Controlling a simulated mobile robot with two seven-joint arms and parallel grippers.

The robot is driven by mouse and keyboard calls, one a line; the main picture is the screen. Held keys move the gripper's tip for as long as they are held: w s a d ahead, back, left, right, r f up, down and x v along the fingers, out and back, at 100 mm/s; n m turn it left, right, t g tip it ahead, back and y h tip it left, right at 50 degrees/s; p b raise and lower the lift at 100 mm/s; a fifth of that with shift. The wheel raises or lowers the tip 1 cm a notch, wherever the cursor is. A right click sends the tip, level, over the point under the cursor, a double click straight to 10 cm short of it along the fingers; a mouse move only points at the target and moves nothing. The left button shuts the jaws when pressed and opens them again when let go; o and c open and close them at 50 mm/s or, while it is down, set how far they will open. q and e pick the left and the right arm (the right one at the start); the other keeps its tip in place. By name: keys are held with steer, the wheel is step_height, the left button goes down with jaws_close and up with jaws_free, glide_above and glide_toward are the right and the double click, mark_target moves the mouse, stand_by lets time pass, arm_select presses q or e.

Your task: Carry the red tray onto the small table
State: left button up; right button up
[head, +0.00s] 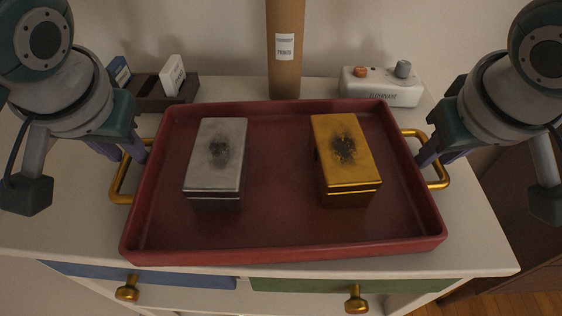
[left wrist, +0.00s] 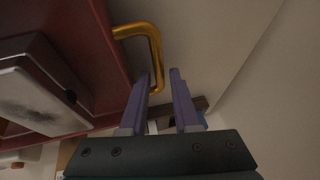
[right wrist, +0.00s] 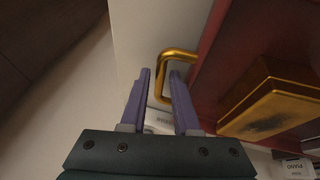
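The red tray (head: 280,235) lies flat on a white cabinet top. It carries a silver box (head: 216,155) and a gold box (head: 345,155). Its gold handles stick out at the left (head: 121,185) and right (head: 440,178). My left gripper (head: 138,152) is at the left handle; in the left wrist view the handle (left wrist: 155,45) reaches between its parted fingers. My right gripper (head: 427,158) is at the right handle; in the right wrist view its fingers are apart with the handle (right wrist: 163,60) between them. I cannot identify the small table in these views.
Behind the tray stand a brown cardboard tube (head: 285,70), a white device with knobs (head: 382,88) and a dark holder (head: 150,88) with small cards. The cabinet has drawers with gold knobs (head: 127,290) in front. Brown wooden furniture (head: 535,245) stands at the right.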

arm_select(q)
jaws_close()
arm_select(e)
jaws_close()
arm_select(q)
steer(key=shift+r, duration=0.15)
arm_select(e)
steer(key=shift+r, duration=0.1)
stand_by(0.9)
